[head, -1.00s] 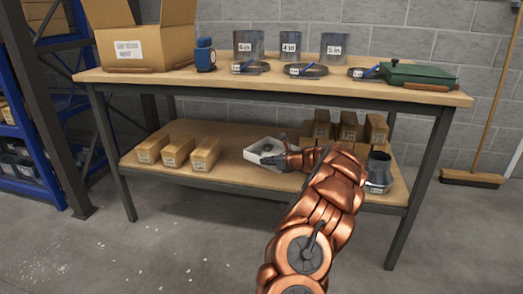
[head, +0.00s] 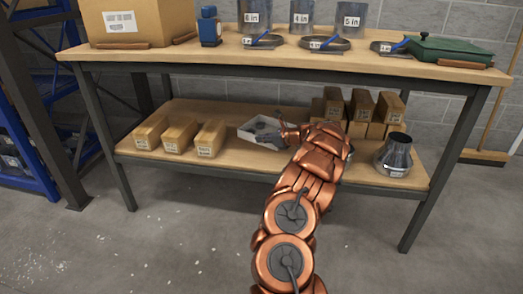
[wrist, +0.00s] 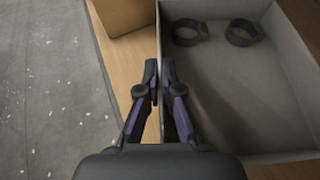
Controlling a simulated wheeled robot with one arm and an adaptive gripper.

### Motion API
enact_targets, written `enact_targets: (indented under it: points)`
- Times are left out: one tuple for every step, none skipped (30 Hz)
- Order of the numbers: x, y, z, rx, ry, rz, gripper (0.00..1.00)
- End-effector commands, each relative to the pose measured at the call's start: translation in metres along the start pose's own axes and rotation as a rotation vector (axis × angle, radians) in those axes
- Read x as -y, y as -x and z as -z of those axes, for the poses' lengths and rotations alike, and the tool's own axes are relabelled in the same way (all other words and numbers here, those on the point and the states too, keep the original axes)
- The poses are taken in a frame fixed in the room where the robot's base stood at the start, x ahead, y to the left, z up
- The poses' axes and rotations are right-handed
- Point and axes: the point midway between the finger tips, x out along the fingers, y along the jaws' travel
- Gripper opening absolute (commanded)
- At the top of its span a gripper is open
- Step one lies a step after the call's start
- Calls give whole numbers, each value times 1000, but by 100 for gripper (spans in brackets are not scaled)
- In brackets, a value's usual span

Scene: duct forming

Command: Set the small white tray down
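The small white tray (head: 246,134) is at the middle of the lower shelf (head: 240,167) in the head view, to the right of a row of small boxes. In the wrist view the tray (wrist: 245,128) fills the right side, with two dark rings (wrist: 190,34) inside near its far wall. My gripper (wrist: 159,75) has one finger on each side of the tray's left wall, closed on it. In the head view my gripper (head: 284,130) is at the tray's right side, partly hidden by my wrist. I cannot tell whether the tray's underside touches the shelf.
Small cardboard boxes (head: 180,137) stand left of the tray; stacked boxes (head: 361,105) and a metal duct cone (head: 393,155) are to the right. The workbench top (head: 220,60) overhangs the shelf. Bare shelf shows in front of the tray.

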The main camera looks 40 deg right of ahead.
Motion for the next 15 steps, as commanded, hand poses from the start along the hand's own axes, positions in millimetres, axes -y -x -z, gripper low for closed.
enact_targets:
  points:
    - [0,-4,12,-1,-1,0,0]
    - [0,-6,15,-1,0,0,0]
    - [0,-7,18,-1,0,0,0]
    - [0,-8,20,-1,0,0,0]
    - [0,-8,21,-1,0,0,0]
    - [0,-9,23,-1,0,0,0]
    - [0,-10,25,-1,0,0,0]
    - [-1,-12,28,-1,0,-1,0]
    - [-1,-14,32,-1,0,-1,0]
    - [-1,-16,37,-2,0,-1,0]
    - [-1,-18,41,-2,0,-2,0]
    - [-2,-20,47,-2,0,-2,0]
    - [-2,-23,52,-2,0,-2,0]
    - [-2,-24,56,-2,0,-2,0]
    - [-2,-26,60,-2,0,-3,0]
